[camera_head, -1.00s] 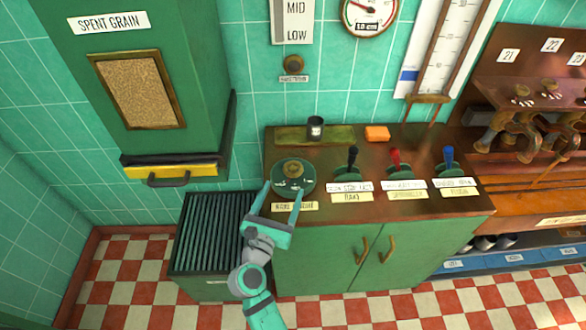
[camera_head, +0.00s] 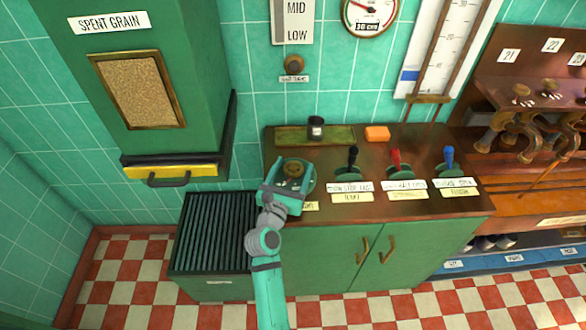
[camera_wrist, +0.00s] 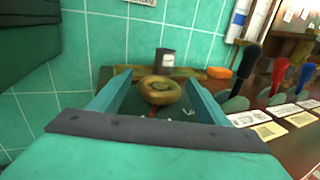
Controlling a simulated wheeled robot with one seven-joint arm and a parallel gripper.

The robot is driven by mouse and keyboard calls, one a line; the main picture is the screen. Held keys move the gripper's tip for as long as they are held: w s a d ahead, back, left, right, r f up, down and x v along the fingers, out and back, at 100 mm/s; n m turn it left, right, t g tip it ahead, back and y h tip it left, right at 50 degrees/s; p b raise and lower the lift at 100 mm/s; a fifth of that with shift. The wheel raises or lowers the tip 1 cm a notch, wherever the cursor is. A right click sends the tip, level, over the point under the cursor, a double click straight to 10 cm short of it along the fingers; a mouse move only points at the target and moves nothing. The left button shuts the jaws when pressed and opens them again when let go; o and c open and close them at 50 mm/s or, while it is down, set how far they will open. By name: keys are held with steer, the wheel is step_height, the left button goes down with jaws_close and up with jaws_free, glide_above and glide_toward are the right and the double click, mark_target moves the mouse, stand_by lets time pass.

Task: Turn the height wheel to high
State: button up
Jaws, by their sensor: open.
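The height wheel is a round brass knob (camera_head: 293,169) on a dark green round base at the left end of the wooden counter. In the wrist view the brass knob (camera_wrist: 159,89) sits between the two fingers, with a small red mark in front of it. My gripper (camera_head: 294,164) is open, its fingers on either side of the knob. I cannot tell whether they touch it. The label in front of the wheel is mostly hidden by my gripper. A MID and LOW scale (camera_head: 293,20) is on the wall above, its top cut off.
Black (camera_head: 353,156), red (camera_head: 395,159) and blue (camera_head: 448,157) levers stand right of the wheel. A dark cup (camera_head: 316,128) and an orange block (camera_head: 377,133) are behind it. The green spent grain box (camera_head: 160,60) overhangs at left, above a dark slatted bin (camera_head: 212,235).

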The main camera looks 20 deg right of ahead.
steer(key=shift+c, duration=0.2)
steer(key=c, duration=1)
steer(key=shift+f+m+g+h, duration=0.1)
steer(key=shift+m+g+h, duration=0.3)
steer(key=shift+h, duration=0.1)
steer(key=shift+m+g+h, duration=1.1)
steer(key=shift+g+h, duration=0.1)
steer(key=o, duration=1)
